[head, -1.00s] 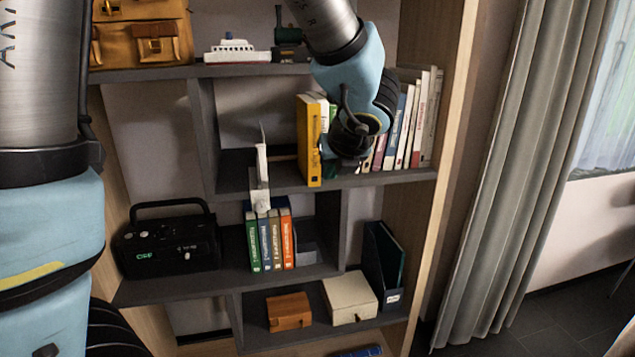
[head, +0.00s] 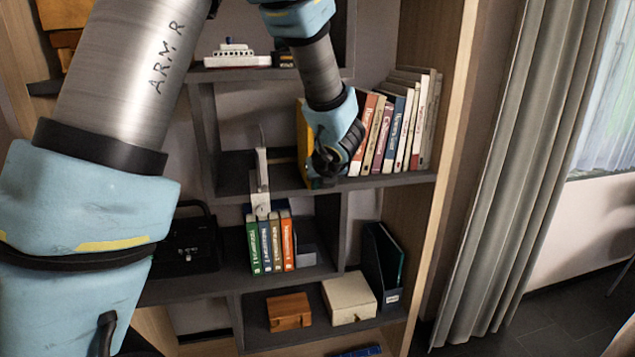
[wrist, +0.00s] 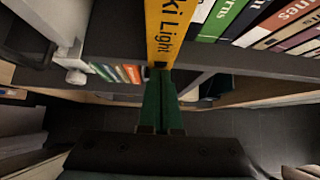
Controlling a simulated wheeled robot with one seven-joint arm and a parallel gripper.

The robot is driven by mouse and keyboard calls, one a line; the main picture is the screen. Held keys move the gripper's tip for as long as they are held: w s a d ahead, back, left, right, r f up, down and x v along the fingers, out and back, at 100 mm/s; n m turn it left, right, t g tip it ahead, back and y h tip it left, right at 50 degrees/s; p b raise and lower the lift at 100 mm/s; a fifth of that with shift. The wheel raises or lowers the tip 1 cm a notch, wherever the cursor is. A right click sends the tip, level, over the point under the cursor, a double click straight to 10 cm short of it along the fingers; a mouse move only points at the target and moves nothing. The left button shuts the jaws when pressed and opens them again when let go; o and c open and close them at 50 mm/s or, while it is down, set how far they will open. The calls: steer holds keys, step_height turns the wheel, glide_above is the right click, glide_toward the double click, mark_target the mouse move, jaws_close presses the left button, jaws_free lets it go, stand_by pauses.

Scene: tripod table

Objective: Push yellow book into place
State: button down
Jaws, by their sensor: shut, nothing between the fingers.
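The yellow book (head: 301,140) stands upright at the left end of the book row on the upper shelf. My wrist and arm cover most of it in the head view. In the wrist view its yellow spine (wrist: 167,30) faces me, with black lettering. My gripper (wrist: 160,72) is shut, its green fingers together and empty. The fingertips are at the lower end of the spine and appear to touch it; the exact contact is hard to tell.
Several books (head: 395,130) stand to the right of the yellow one. A light grey upright piece (head: 262,180) is at the shelf edge to the left. Small books (head: 270,242) stand on the shelf below. The shelf between the grey piece and yellow book looks clear.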

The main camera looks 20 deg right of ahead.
steer(key=w, duration=0.5)
steer(key=shift+w+d, duration=0.25)
steer(key=shift+d, duration=0.1)
